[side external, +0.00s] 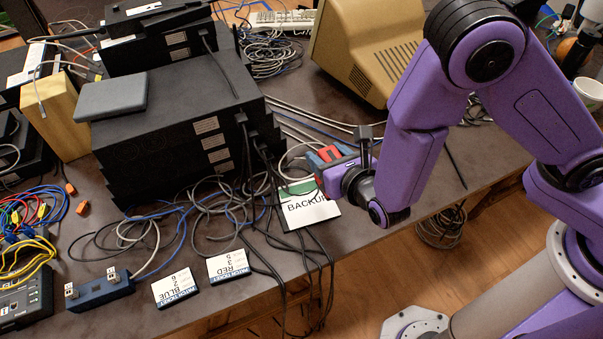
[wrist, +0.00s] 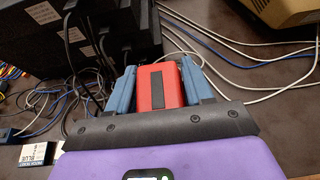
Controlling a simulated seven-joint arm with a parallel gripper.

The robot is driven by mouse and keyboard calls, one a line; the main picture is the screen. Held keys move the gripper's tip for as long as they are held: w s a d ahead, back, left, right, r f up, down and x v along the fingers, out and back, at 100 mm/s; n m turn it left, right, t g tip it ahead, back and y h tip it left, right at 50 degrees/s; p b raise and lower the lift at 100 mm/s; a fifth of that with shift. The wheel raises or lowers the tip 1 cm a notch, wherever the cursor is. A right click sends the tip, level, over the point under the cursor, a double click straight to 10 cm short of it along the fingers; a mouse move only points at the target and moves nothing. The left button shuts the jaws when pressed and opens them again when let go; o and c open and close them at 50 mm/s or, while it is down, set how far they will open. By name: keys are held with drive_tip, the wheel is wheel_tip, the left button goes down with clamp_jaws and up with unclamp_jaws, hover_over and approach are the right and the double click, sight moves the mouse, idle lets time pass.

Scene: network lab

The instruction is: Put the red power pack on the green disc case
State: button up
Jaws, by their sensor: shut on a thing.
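My gripper (side external: 324,158) has blue fingers and is shut on the red power pack (side external: 328,153). In the wrist view the red pack (wrist: 160,86), with a dark stripe on it, sits between the two blue fingers (wrist: 158,80). The green disc case (side external: 298,187) lies near the table's front edge, with a white label reading BACKUP. In the side view the pack appears just above and right of the case; the exact height between them is unclear. The case does not show in the wrist view.
A black equipment stack (side external: 175,130) with a grey box (side external: 110,97) on top stands left of the case. Black, grey and blue cables run around the case. A beige monitor (side external: 365,45) stands behind. Two patch ticket cards (side external: 229,266) lie at the front left.

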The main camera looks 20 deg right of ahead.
drive_tip(key=shift+w+a+f, duration=0.6)
drive_tip(key=shift+w+f, duration=0.2)
drive_tip(key=shift+f, duration=0.75)
drive_tip(key=shift+w+a+f, duration=0.55)
drive_tip(key=shift+w+f, duration=0.25)
drive_tip(key=shift+f, duration=0.8)
drive_tip(key=shift+w+a+f, duration=0.6)
drive_tip(key=shift+w+f, duration=0.2)
drive_tip(key=shift+f, duration=0.75)
drive_tip(key=shift+f, duration=0.1)
drive_tip(key=o, duration=1.3)
drive_tip(key=shift+o, duration=0.2)
